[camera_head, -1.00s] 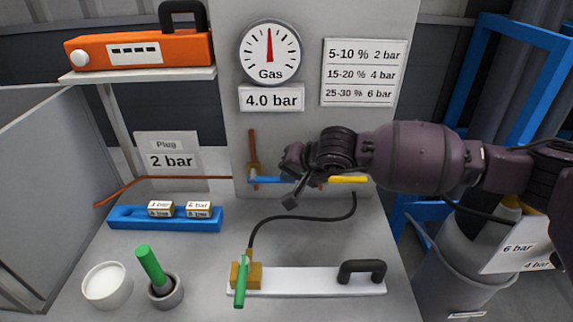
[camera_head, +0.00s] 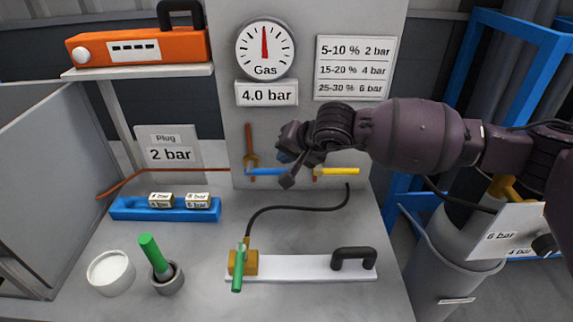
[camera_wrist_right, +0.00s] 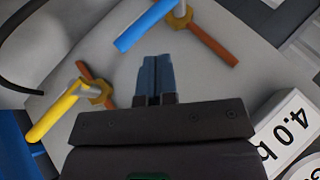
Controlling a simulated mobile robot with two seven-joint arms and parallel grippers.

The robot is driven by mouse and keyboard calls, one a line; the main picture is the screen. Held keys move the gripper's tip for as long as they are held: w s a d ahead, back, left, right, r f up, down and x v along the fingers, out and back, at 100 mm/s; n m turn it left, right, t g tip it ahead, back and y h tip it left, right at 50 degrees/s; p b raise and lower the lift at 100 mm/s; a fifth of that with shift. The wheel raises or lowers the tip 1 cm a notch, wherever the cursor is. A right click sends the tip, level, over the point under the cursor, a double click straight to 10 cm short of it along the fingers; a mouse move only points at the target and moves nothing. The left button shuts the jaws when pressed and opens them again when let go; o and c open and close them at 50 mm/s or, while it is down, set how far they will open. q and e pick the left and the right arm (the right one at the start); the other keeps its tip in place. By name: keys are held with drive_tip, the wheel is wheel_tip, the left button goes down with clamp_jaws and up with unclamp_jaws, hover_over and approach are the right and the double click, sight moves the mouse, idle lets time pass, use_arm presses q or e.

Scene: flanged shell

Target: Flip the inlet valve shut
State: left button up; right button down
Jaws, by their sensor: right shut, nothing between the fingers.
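Two valves sit on the grey panel; neither is labelled as the inlet. The left one has a brass body (camera_head: 251,164) on an upright copper pipe, with a blue lever (camera_head: 266,171) lying level to the right. The other has a yellow lever (camera_head: 339,171), also level, its pipe partly hidden by my gripper. My right gripper (camera_head: 284,157) is shut and empty, in front of the panel between the valves. In the right wrist view its blue fingertips (camera_wrist_right: 156,75) point between the blue lever (camera_wrist_right: 145,25) and the yellow lever (camera_wrist_right: 52,117), appearing apart from both. My left gripper is not seen.
A gas gauge (camera_head: 264,48) and a 4.0 bar sign (camera_head: 267,93) are above the valves. Below are a black hose (camera_head: 290,208), a white plate (camera_head: 300,268) with a black handle, and a blue block rack (camera_head: 130,209). The bench front is partly clear.

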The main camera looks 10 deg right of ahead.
drive_tip(key=s+d+r, duration=0.3)
drive_tip(key=s+d, duration=0.2)
drive_tip(key=d, duration=0.1)
drive_tip(key=shift+s+d+r, duration=0.2)
drive_tip(key=shift+s+d, duration=0.1)
idle(0.3)
